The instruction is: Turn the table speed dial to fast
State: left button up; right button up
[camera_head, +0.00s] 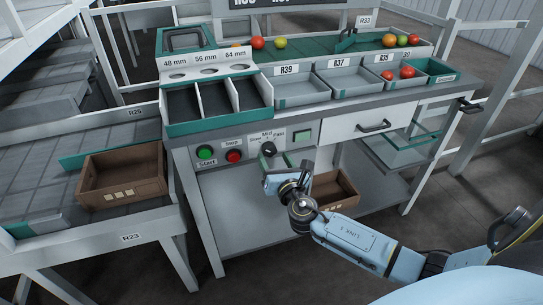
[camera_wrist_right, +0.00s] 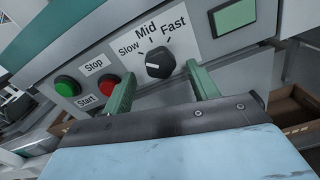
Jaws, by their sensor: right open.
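The black speed dial (camera_head: 268,149) is on the white front panel of the table, below the Slow, Mid and Fast labels. My right gripper (camera_head: 272,172) is in front of the panel, just below the dial. In the right wrist view its two green fingers (camera_wrist_right: 163,74) are apart, one on each side of the dial's lower part, with nothing held between them. I cannot tell whether they touch the dial. My left gripper is not in view.
The green Start button (camera_wrist_right: 65,87) and red Stop button (camera_wrist_right: 101,84) are left of the dial. A green screen (camera_wrist_right: 235,16) is to its right. A drawer (camera_head: 355,127) is farther right. A brown crate (camera_head: 333,190) is on the lower shelf behind my arm.

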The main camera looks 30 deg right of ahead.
aim_at(271, 152)
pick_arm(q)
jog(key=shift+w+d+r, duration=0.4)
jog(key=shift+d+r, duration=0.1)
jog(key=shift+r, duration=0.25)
pick_arm(e)
jog(key=shift+x, duration=1.65)
jog(key=c, duration=1)
